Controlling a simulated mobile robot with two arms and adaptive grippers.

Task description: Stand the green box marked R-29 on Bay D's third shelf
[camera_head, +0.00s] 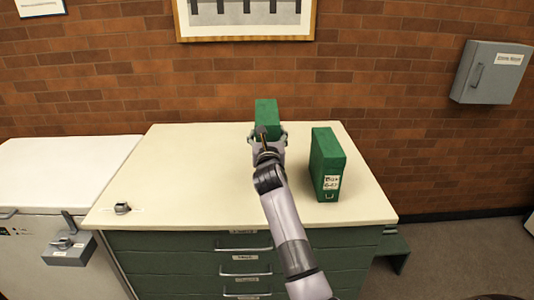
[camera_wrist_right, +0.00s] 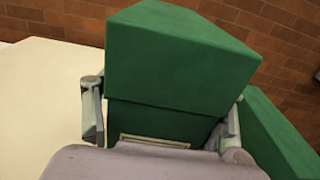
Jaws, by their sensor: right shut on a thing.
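My right gripper (camera_head: 268,138) is shut on a green box (camera_head: 266,108) at the back of the cream cabinet top (camera_head: 190,165). In the right wrist view this box (camera_wrist_right: 175,60) stands between the two fingers, with a pale label frame low on its near face. Its marking cannot be read, and I cannot tell whether it touches the cabinet top. A second green box (camera_head: 326,165) stands upright to the right, with a white label too small to read surely; it also shows in the right wrist view (camera_wrist_right: 280,135). My left gripper and Bay D's shelves are not in view.
The cabinet has green drawers (camera_head: 245,268) in front. A small dark object (camera_head: 122,208) lies at its front left. A white chest (camera_head: 65,175) stands to the left. The brick wall (camera_head: 220,95) is close behind, with a grey wall box (camera_head: 491,72) at right.

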